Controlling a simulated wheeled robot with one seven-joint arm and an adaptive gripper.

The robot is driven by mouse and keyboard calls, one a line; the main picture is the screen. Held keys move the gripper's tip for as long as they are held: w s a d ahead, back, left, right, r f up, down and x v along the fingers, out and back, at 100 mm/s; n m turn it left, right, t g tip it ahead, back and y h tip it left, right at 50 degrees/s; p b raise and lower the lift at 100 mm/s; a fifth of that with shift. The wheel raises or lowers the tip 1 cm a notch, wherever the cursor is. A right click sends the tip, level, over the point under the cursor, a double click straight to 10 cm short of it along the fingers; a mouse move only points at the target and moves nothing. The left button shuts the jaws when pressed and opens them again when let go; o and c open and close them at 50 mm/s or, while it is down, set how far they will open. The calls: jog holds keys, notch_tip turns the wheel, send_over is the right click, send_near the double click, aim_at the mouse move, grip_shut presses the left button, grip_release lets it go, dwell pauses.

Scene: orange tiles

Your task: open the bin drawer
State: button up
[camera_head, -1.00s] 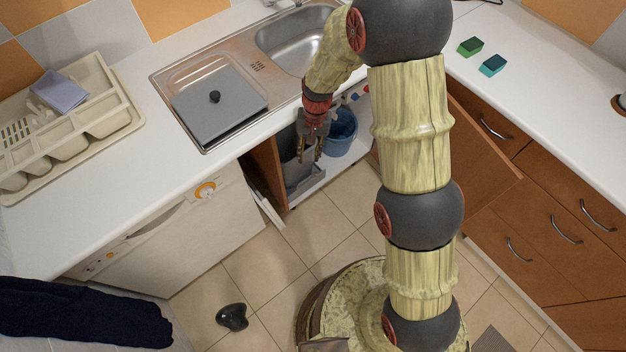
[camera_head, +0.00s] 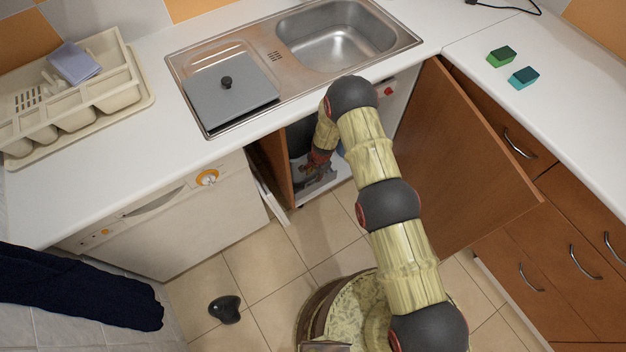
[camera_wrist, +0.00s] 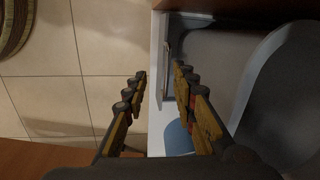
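The bin drawer (camera_head: 322,180) is low inside the open cabinet under the sink, and a grey bin stands in it. In the wrist view its grey tray (camera_wrist: 208,70) runs beside the bin (camera_wrist: 285,95), with a thin upright bar near its edge. My gripper (camera_head: 310,170) reaches down into the cabinet at the drawer's front. In the wrist view my gripper (camera_wrist: 161,84) is open and empty, with one finger over the floor side and the other by the tray edge. I cannot tell whether a finger touches it. My arm hides part of the drawer in the head view.
A blue bucket (camera_wrist: 178,138) is beside the tray, mostly hidden in the head view. Tiled floor (camera_head: 265,265) lies clear before the cabinet. A dark object (camera_head: 226,309) lies left of my base.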

jog(key=shift+m+t, duration=0.3)
jog(key=shift+m, duration=0.3)
jog(key=w+f+b, duration=0.1)
jog(key=f, duration=0.2)
jog(key=w+f+b, duration=0.1)
jog(key=f, duration=0.2)
jog(key=w+a+f+b, duration=0.1)
jog(key=f, duration=0.3)
jog(key=shift+f, duration=0.1)
grip_shut()
